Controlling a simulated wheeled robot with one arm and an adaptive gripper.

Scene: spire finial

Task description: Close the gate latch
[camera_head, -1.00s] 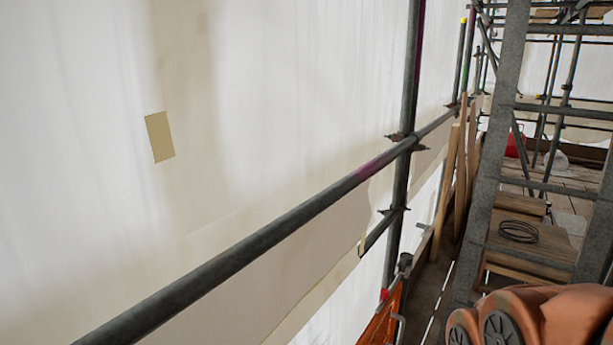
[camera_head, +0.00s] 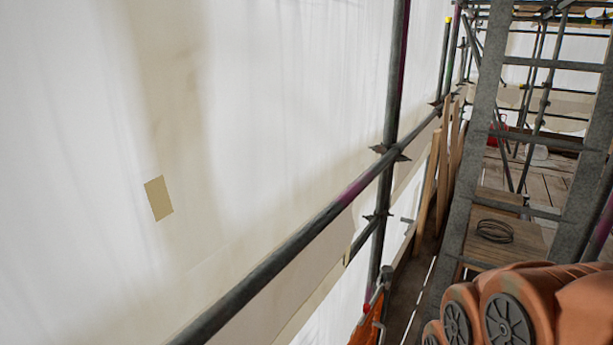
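The gate latch cannot be made out. An orange panel (camera_head: 366,325), perhaps part of a gate, shows at the bottom edge, right of centre, below the scaffold rail. A small red piece and grey metal fittings (camera_head: 386,280) are at its top; I cannot tell whether they belong to a latch. The rest of the panel is cut off by the frame. My gripper is not in view.
A grey scaffold rail (camera_head: 300,240) crosses an upright pole (camera_head: 393,120) before white sheeting (camera_head: 260,80). A steel ladder (camera_head: 478,130) stands at right, beside leaning planks (camera_head: 428,185) and a wire coil (camera_head: 495,231). Unidentified rounded terracotta shapes with dark discs fill the lower right.

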